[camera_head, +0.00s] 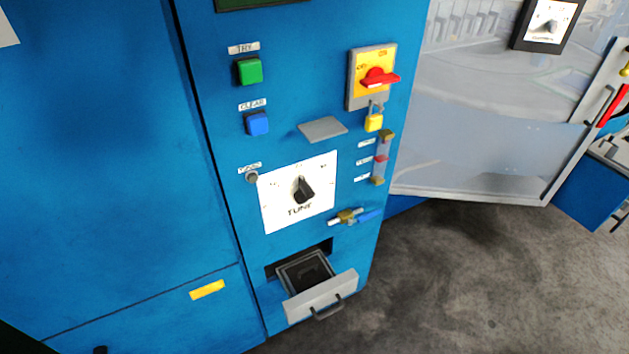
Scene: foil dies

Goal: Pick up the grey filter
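A small drawer (321,299) with a light grey front and a dark handle stands pulled out at the bottom of the blue control panel. Inside it lies a flat, dark grey framed piece (306,270), which looks like the filter, though I cannot be sure. Its far end is close to the dark drawer opening. A flat grey plate (323,129) juts from the panel above the dial; I cannot tell what it is. Neither of my grippers shows in the head view.
The blue panel carries a green button (249,71), a blue button (257,123), a red rotary switch (379,77) with a yellow padlock (373,121), a black dial (303,190) and a blue-handled valve (356,216). Open grey floor (450,280) lies to the right.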

